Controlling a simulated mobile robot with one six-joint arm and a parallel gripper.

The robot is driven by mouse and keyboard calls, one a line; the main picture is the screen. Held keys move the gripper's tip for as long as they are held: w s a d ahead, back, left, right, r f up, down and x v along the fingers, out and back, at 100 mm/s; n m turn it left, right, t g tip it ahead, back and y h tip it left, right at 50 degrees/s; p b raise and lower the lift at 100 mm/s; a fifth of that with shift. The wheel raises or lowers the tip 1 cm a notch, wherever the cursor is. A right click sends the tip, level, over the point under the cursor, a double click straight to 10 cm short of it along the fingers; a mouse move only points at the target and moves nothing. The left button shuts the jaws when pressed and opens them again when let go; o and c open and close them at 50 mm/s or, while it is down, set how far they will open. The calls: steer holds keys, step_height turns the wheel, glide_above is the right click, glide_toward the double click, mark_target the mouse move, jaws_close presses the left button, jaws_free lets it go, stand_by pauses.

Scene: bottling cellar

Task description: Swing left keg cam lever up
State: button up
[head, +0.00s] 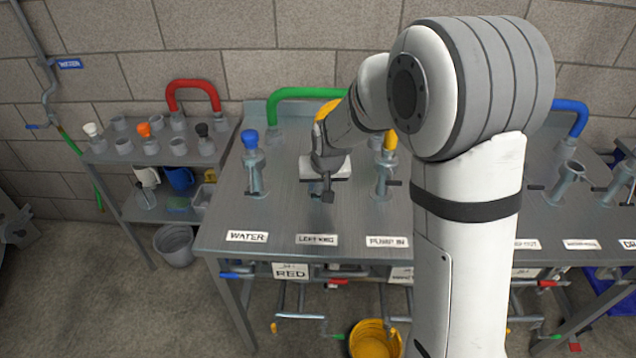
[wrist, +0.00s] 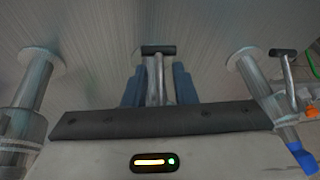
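The left keg station sits behind the LEFT KEG label (head: 317,240) on the steel bench. In the wrist view its cam lever (wrist: 157,75) is a metal shaft with a dark crossbar grip (wrist: 158,50), pointing away over the bench top. My gripper (head: 326,186) is above this station in the head view and hides most of it. In the wrist view the two blue fingers of my gripper (wrist: 158,88) stand on either side of the lever shaft, apart, with a narrow gap visible; I see no clear contact.
A green hose (head: 310,92) arches behind. A side shelf (head: 150,150) stands left. A yellow bucket (head: 374,340) is below the bench.

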jaws_close()
stand_by(0.3)
